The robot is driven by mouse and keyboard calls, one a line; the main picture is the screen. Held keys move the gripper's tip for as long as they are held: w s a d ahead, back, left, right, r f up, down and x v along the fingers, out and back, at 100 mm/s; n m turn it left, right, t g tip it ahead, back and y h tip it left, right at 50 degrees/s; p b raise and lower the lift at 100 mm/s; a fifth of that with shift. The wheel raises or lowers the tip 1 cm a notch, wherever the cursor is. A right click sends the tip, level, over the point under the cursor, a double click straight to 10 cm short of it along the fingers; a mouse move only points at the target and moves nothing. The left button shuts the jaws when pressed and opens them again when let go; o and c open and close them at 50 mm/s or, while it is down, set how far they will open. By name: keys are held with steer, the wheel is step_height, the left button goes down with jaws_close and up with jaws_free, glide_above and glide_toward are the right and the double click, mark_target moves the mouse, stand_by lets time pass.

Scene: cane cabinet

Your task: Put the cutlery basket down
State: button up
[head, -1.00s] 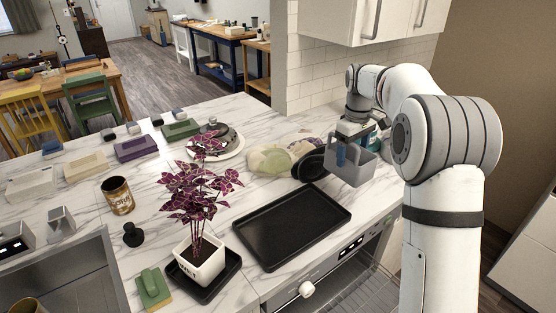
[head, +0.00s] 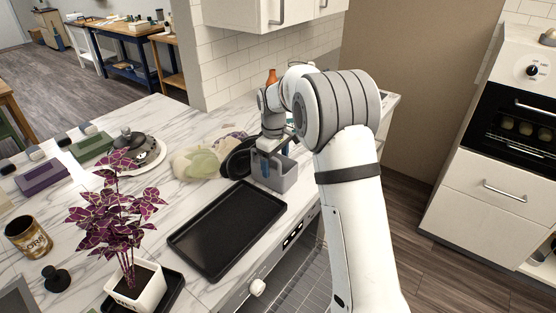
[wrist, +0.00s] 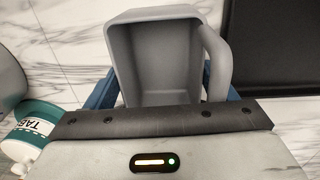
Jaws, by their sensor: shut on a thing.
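The grey cutlery basket (head: 286,174) is at the counter's front edge, right of the black oven tray. My gripper (head: 266,162) is shut on it, with a blue finger against its side. In the wrist view the basket (wrist: 160,62) sits between the two blue fingers (wrist: 164,88), its open, empty-looking inside facing the camera and its handle on the right. I cannot tell whether its underside touches the counter.
The black tray (head: 228,232) lies close to the basket's left. A teal-and-white tub (wrist: 36,125) stands close by in the wrist view. A potted plant (head: 137,287) is at front left.

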steer(key=o, duration=1.1)
